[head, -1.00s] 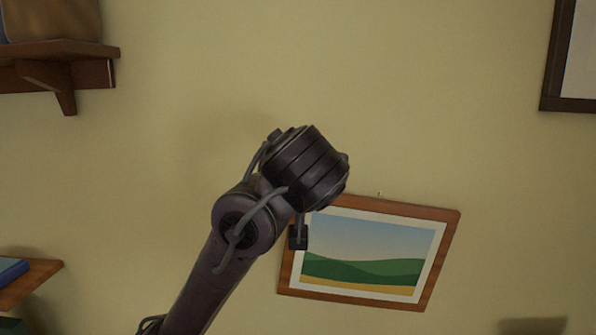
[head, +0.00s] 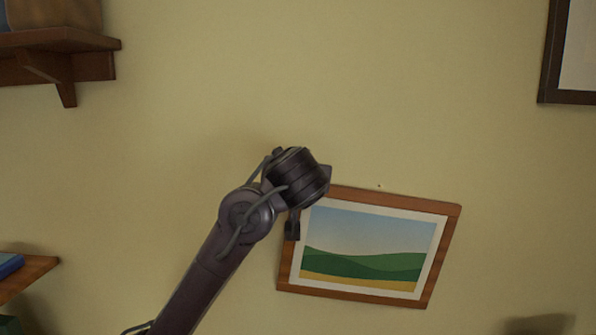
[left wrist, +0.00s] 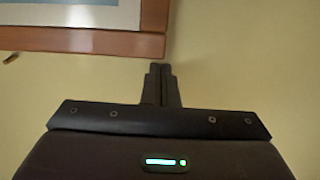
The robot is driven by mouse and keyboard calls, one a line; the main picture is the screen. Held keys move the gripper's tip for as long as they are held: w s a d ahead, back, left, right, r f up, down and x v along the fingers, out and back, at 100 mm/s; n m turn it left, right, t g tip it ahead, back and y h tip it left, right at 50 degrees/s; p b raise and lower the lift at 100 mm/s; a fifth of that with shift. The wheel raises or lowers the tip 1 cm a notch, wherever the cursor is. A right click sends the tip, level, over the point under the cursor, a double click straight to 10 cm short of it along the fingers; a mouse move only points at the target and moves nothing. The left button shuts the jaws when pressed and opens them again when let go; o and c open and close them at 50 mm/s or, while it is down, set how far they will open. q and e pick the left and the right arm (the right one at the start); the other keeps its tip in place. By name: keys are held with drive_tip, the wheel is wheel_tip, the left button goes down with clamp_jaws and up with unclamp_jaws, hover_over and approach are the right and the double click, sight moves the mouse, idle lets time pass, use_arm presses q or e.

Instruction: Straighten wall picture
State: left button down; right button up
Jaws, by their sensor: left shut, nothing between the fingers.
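The wall picture (head: 430,250) is a landscape of green hills in a brown wooden frame. It hangs tilted, its right side lower than its left, below a small nail (head: 379,186). My left arm's wrist (head: 298,180) covers its upper left corner in the head view and hides the fingers there. In the left wrist view my left gripper (left wrist: 161,70) is shut and empty. Its fingertips are right by a corner of the picture's frame (left wrist: 100,42), seen upside down; I cannot tell whether they touch it. The nail also shows there (left wrist: 11,58). My right gripper is not in view.
A dark-framed picture (head: 552,60) hangs at the upper right. A wooden shelf (head: 90,62) with a brown item is at the upper left, and another shelf (head: 30,275) with a blue book is at the lower left. The wall between is bare.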

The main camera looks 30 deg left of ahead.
use_arm(q)
drive_tip(key=f+b, duration=0.1)
drive_tip(key=b, duration=0.1)
drive_tip(key=f+n+b, duration=0.1)
drive_tip(key=b, duration=0.1)
drive_tip(key=shift+s+a+f+h, duration=0.1)
drive_tip(key=shift+a+f+h, duration=0.1)
drive_tip(key=shift+f+h, duration=0.15)
drive_tip(key=shift+r, duration=0.15)
